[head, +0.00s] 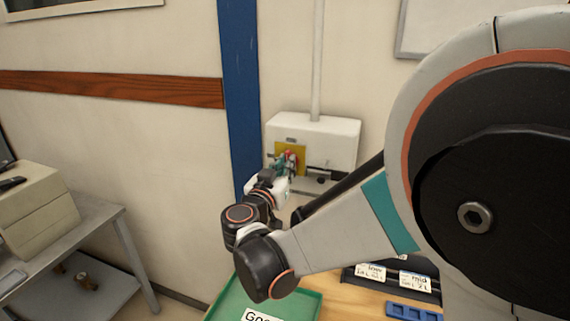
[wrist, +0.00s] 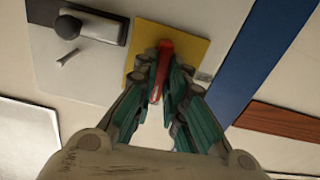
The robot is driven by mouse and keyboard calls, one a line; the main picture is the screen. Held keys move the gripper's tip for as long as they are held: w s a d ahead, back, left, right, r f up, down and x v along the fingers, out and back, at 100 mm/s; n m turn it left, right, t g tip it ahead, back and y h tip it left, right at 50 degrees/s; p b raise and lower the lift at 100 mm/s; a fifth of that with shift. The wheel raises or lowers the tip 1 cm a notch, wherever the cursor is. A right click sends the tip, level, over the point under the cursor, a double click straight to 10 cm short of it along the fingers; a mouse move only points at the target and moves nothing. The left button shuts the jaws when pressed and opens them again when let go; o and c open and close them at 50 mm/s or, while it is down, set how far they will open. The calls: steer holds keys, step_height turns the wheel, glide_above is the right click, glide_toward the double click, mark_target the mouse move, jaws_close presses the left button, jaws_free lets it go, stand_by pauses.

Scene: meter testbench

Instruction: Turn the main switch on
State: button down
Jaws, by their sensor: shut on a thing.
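The main switch has a red handle (wrist: 164,62) on a yellow plate (wrist: 190,45), on a white wall box (head: 339,137). In the head view the yellow plate (head: 281,152) is at the box's left side, and the red handle (head: 293,155) shows partly behind my gripper (head: 284,166). In the wrist view my gripper (wrist: 162,84) has its teal fingers on both sides of the red handle and is shut on it. The handle runs nearly lengthwise between the fingers. Its lower end is partly hidden by the fingers.
A black lever with a round knob (wrist: 67,27) is on the same box. A blue post (head: 240,90) stands beside it. Below are a green tray (head: 228,305) and blue holder (head: 412,312) on a wooden bench. A grey side table (head: 100,222) stands at left.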

steer(key=shift+f+m, duration=0.1)
steer(key=shift+m, duration=0.4)
steer(key=c, duration=1.6)
jaws_free()
steer(key=shift+c, duration=0.2)
